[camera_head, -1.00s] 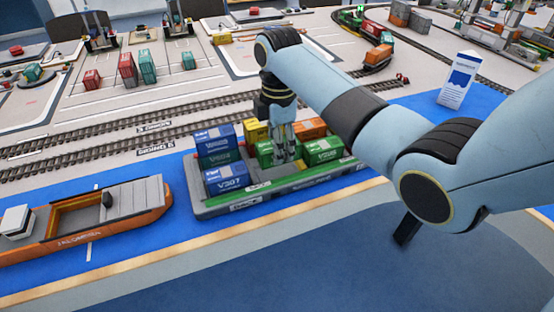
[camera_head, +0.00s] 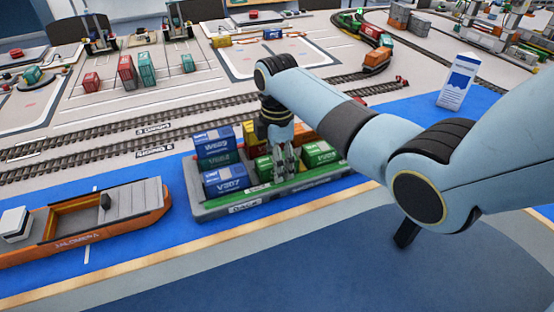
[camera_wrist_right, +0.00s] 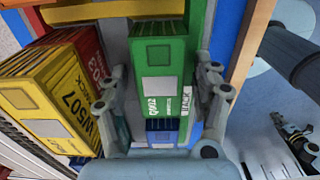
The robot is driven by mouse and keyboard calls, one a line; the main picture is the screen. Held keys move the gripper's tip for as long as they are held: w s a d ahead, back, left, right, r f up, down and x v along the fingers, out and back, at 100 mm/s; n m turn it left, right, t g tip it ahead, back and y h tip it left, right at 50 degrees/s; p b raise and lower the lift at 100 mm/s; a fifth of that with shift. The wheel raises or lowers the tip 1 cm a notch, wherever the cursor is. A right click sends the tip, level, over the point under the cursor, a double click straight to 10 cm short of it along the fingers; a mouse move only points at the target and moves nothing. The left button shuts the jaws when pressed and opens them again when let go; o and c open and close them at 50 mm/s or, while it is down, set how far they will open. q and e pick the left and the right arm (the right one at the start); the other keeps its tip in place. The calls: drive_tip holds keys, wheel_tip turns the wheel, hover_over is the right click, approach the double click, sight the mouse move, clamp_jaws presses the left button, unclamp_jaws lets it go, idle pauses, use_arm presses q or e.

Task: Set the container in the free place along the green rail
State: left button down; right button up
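The green container (camera_head: 263,166) is low over the near side of the grey deck (camera_head: 212,211). My right gripper (camera_head: 286,164) is above and around its middle, one finger on each long side, shut on it. In the right wrist view the green container (camera_wrist_right: 160,85) lies between the fingers. The green rail (camera_head: 257,191) runs along the deck's near edge, close beside the container; whether its base touches the deck cannot be told. Another green container (camera_head: 319,153) stands to the right. My left gripper (camera_wrist_right: 298,140) shows only partly in the right wrist view's lower right corner.
Blue containers (camera_head: 226,182) stand at the deck's left end. A yellow container (camera_wrist_right: 55,105) and a red one (camera_wrist_right: 88,55) form the far row. An orange ship (camera_head: 100,225) lies left. Rail tracks (camera_head: 100,143) run behind. My right arm crosses the deck's right part.

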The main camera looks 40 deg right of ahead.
wheel_tip(320, 180, up, 12)
drive_tip(key=p, duration=0.1)
drive_tip(key=shift+r, duration=0.2)
idle(0.3)
idle(0.4)
